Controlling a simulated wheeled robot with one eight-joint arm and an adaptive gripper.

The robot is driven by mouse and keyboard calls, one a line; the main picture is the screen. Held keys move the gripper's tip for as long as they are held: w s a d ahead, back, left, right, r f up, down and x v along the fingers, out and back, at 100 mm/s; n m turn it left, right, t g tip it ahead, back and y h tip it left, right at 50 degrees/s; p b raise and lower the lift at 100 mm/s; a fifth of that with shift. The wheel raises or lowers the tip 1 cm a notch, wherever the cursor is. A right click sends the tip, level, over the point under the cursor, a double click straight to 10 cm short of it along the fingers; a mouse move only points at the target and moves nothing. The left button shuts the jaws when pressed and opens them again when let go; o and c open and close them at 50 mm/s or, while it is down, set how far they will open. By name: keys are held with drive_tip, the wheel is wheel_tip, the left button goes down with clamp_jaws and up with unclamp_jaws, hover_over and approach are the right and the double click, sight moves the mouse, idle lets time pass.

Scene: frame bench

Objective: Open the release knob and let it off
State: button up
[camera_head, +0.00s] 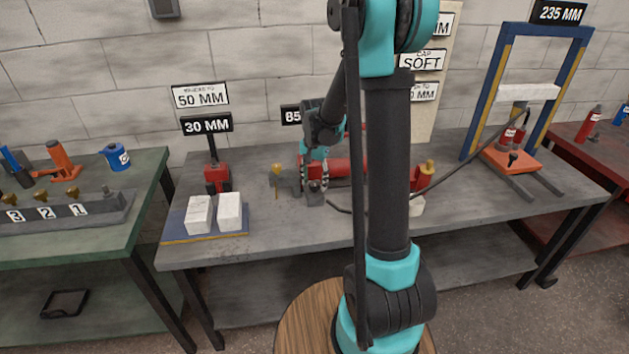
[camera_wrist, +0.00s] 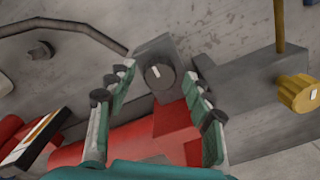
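A dark round knob with a white mark (camera_wrist: 158,74), likely the release knob, sits on the face of a grey block (camera_wrist: 154,48) at the end of a red pump body (camera_wrist: 130,140). My gripper (camera_wrist: 160,68) is open, with one finger on each side of the knob and a visible gap on both sides. In the head view my gripper (camera_head: 314,180) points down over the grey block (camera_head: 314,198). The knob itself is too small to make out there. The red pump body (camera_head: 342,168) lies behind my arm and is partly hidden.
A brass knob (camera_wrist: 300,93) stands on a grey block to the right in the wrist view, near a thin brass rod (camera_wrist: 278,25). A dark hose (camera_wrist: 85,28) runs to the upper left. White blocks (camera_head: 229,211) lie left on the bench; a blue press frame (camera_head: 487,75) stands right.

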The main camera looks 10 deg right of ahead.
drive_tip(key=c, duration=1.1)
drive_tip(key=shift+o, duration=0.2)
